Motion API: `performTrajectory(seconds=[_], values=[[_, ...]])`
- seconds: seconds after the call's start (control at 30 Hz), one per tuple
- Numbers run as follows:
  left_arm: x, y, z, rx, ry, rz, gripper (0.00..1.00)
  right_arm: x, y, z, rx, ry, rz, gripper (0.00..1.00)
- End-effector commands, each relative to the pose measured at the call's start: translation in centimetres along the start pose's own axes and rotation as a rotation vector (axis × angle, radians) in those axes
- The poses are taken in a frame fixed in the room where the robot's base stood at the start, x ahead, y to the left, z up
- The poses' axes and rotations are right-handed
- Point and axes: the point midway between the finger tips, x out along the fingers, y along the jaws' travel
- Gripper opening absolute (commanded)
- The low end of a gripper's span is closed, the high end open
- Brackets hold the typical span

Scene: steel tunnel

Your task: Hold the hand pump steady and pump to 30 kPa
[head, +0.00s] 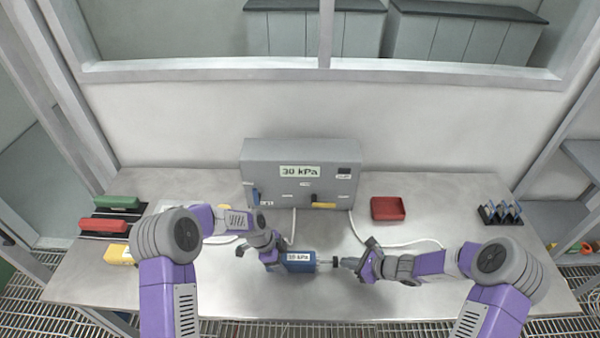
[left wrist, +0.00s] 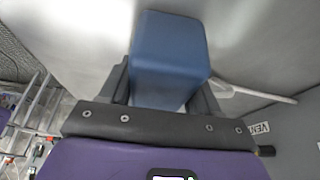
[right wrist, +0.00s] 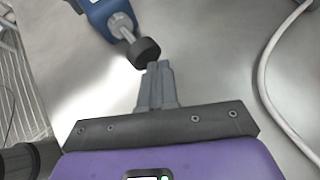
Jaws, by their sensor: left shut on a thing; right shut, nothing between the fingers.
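A grey box (head: 262,165) labelled "30 kPa" stands at the back, with pale hoses from it. Green (head: 117,202) and red (head: 103,225) blocks lie left; a blue-and-black rack (head: 500,213) stands far right.

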Motion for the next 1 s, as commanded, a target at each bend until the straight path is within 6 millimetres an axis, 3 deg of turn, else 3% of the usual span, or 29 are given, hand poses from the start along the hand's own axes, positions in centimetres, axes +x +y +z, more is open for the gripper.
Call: performTrajectory(seconds=[0.6,1.0], values=[[-0.1,-0.1,0.1,-0.002,-0.001,-0.001,0.26,-4.0,-2.9,-2.9,0.000,0.002,-0.003,0.00],[-0.1,-0.1,0.1,-0.002,-0.001,-0.002,0.26,-4.2,-3.1,-3.1,0.000,0.002,-0.002,0.00]])
